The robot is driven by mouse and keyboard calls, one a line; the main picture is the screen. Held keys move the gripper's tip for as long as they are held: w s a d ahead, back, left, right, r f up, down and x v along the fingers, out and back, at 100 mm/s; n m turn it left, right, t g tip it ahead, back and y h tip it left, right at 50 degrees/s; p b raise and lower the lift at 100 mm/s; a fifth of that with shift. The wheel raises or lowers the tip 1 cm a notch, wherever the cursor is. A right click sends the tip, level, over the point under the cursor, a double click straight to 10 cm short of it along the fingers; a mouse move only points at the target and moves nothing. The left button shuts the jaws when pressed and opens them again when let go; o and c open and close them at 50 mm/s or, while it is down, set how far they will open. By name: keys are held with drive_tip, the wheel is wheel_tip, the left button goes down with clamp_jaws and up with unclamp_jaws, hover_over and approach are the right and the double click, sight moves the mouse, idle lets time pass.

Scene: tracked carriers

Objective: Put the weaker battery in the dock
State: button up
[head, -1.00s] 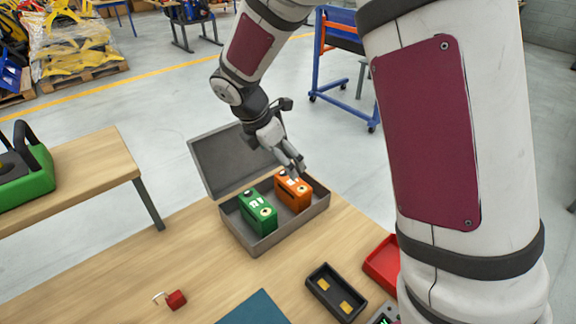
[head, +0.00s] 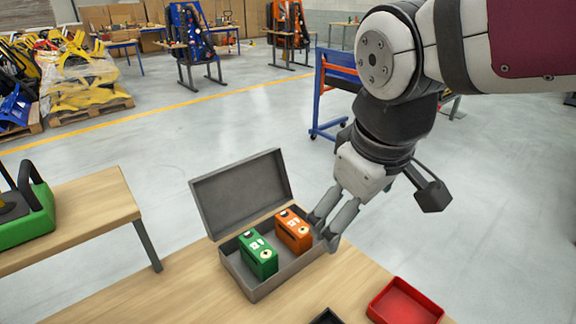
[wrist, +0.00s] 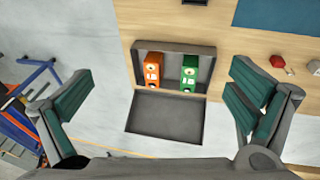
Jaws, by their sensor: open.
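A green battery (head: 258,258) and an orange battery (head: 294,232) stand side by side inside a grey case (head: 268,288) with its lid open. In the wrist view the orange battery (wrist: 153,70) is at left and the green battery (wrist: 189,70) at right. Both carry markings too small to read. My gripper (head: 322,233) is open and empty, near the case's right side by the orange battery; its fingers (wrist: 155,105) spread wide in the wrist view. A dark tray, possibly the dock (head: 327,317), is cut off at the bottom of the head view.
A red tray (head: 405,302) lies on the wooden table (head: 150,290) at right. In the wrist view a small red object (wrist: 277,61) and a dark teal mat (wrist: 275,14) lie on the table. A green tool (head: 28,215) sits on a side table at left.

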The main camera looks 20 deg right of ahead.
drive_tip(key=s+m, duration=0.1)
drive_tip(key=s, duration=0.1)
drive_tip(key=s+m, duration=0.2)
drive_tip(key=s+a+m+t+y, duration=0.1)
drive_tip(key=s, duration=0.1)
drive_tip(key=shift+f, duration=0.1)
drive_tip(key=shift+w, duration=0.15)
idle(2.1)
drive_tip(key=n+g, duration=0.4)
drive_tip(key=n, duration=1.8)
hover_over(258, 253)
drive_tip(key=w, duration=0.3)
wheel_tip(258, 253, down, 16)
wheel_tip(258, 253, down, 14)
drive_tip(key=shift+s+d, duration=0.1)
drive_tip(key=shift+d, duration=0.05)
drive_tip(key=c, duration=1.6)
drive_tip(key=shift+c, duration=0.4)
